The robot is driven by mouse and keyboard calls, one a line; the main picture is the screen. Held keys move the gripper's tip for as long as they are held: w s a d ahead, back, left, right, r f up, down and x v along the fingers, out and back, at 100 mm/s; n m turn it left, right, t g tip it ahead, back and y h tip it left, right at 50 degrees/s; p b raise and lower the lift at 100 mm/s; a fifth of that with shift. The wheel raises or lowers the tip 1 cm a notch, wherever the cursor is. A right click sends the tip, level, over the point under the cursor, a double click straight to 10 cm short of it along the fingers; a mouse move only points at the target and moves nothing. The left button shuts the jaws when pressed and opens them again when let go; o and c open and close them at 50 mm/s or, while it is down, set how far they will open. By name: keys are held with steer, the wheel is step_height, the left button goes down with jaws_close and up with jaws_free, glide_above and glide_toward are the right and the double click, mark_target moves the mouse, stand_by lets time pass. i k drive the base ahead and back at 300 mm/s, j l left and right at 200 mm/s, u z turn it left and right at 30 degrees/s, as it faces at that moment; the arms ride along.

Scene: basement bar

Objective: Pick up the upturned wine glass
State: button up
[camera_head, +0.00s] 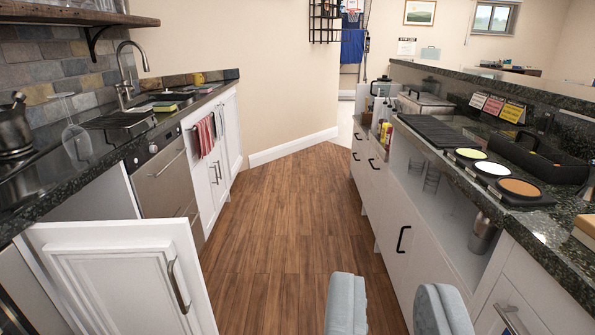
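The upturned wine glass (77,143) is clear and stands on the dark counter at the left, with its foot at the top and its bowl below. My gripper (393,288) shows as two grey-blue padded fingers at the bottom, right of centre. The fingers are apart, with only floor and cabinet front seen between them. The gripper is open and empty, well to the right of the glass and apart from it.
An open white cabinet door (118,275) juts out below. The wooden floor (275,225) between the counters is clear.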

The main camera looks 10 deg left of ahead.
mark_target(76, 140)
steer(key=u, duration=1.25)
